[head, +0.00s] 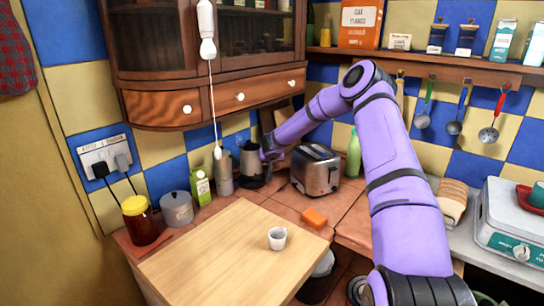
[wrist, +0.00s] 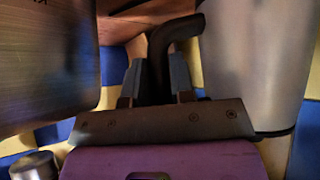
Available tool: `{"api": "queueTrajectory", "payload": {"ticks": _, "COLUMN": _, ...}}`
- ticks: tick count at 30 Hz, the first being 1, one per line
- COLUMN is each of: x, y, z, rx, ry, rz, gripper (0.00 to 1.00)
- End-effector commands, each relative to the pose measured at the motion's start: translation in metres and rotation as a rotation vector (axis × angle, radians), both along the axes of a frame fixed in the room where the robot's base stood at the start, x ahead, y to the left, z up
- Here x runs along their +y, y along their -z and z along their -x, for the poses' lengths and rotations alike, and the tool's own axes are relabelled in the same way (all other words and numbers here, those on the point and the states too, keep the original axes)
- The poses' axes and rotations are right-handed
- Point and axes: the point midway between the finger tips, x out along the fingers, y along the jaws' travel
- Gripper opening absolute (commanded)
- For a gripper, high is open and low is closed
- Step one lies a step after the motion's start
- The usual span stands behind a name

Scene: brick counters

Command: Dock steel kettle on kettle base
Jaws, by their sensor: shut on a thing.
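The steel kettle (head: 250,163) stands upright at the back of the tiled counter, between a grey canister and the toaster. My gripper (head: 270,155) is at its right side. In the wrist view the fingers of my gripper (wrist: 155,80) are shut on the black kettle handle (wrist: 158,58), and the steel kettle body (wrist: 250,60) fills the right side. A dark edge shows at the bottom of the kettle in both views. I cannot make out the kettle base apart from it, nor whether the kettle is seated.
The toaster (head: 316,170) is close to the right of my gripper. A grey canister (head: 223,172) and a green-white carton (head: 200,187) stand left of the kettle. An orange sponge (head: 314,217) lies in front. A wooden board (head: 215,255) with a white cup (head: 277,239) is nearer.

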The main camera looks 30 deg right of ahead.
Motion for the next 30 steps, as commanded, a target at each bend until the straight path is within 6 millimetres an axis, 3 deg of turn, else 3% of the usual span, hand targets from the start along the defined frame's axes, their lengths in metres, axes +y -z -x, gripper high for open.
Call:
{"api": "queueTrajectory", "payload": {"ticks": 10, "x": 0.0, "y": 0.02, "z": -0.001, "rx": -0.002, "ry": 0.001, "rz": -0.001, "gripper": 0.0}}
{"api": "queueTrajectory", "payload": {"ticks": 30, "x": 0.0, "y": 0.022, "z": -0.001, "rx": -0.003, "ry": 0.001, "rz": -0.001, "gripper": 0.0}}
